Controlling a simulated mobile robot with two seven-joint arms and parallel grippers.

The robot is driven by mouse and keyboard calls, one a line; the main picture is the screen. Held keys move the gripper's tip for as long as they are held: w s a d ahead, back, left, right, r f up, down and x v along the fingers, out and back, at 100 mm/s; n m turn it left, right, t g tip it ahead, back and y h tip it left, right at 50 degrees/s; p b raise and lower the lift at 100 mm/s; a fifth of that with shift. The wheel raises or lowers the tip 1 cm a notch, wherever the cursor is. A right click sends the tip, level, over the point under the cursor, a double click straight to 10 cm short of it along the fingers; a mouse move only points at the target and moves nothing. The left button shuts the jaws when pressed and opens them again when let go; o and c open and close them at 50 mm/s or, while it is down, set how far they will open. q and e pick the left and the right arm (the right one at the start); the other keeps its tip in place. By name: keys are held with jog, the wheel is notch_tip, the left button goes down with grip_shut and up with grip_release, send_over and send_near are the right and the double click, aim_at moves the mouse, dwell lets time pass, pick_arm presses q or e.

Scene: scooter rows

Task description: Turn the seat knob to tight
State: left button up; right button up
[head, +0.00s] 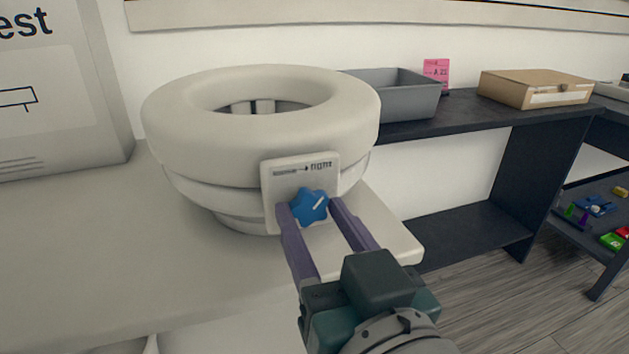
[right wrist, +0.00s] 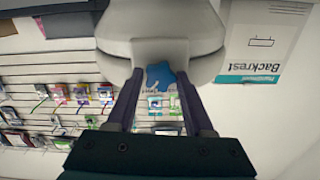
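The seat knob (head: 309,207) is a blue, star-shaped knob with a white line that slants up to the right. It sits on a pale plate (head: 271,185) printed with an arrow pointing right to the word "tight". The plate is on the front of a pale ring-shaped seat (head: 200,140). My right gripper (head: 309,205) has one finger on each side of the knob, with no clear gap showing. The knob also shows between the fingertips in the right wrist view (right wrist: 160,75). My left gripper is not in view.
The seat stands on a pale counter (head: 80,240). A panel (head: 60,90) stands at the left. A grey bin (head: 400,98), pink card (head: 436,74) and cardboard box (head: 535,88) are on a dark shelf to the right. Small coloured items (head: 598,207) lie on a lower shelf.

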grip_shut()
